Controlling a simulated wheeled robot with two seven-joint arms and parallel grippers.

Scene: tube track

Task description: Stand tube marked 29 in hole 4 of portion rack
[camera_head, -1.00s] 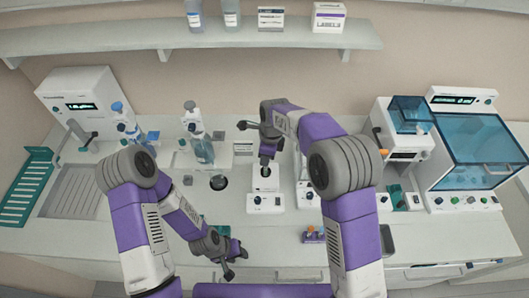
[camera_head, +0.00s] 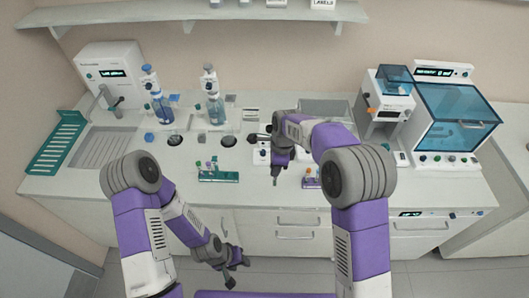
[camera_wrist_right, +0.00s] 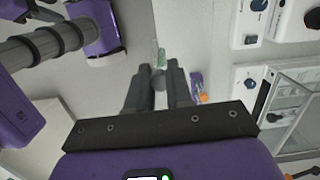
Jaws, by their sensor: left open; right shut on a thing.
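My right gripper (camera_head: 275,176) is above the front part of the bench, between the two tube racks. It is shut on a slim tube, whose pale green, clear part (camera_wrist_right: 160,57) shows beyond the fingertips (camera_wrist_right: 160,80) in the right wrist view. The tube's number cannot be read. A small purple rack (camera_head: 311,183) stands just right of this gripper and also shows in the wrist view (camera_wrist_right: 196,82). A teal rack (camera_head: 219,176) with several tubes stands to the left. Which one is the portion rack, and the hole numbers, cannot be made out. My left gripper (camera_head: 233,271) is open and empty, low before the bench.
White devices with knobs (camera_head: 262,155) stand behind my right gripper. A blue-lidded machine (camera_head: 457,115) stands at the right. The bench front left of the teal rack is clear.

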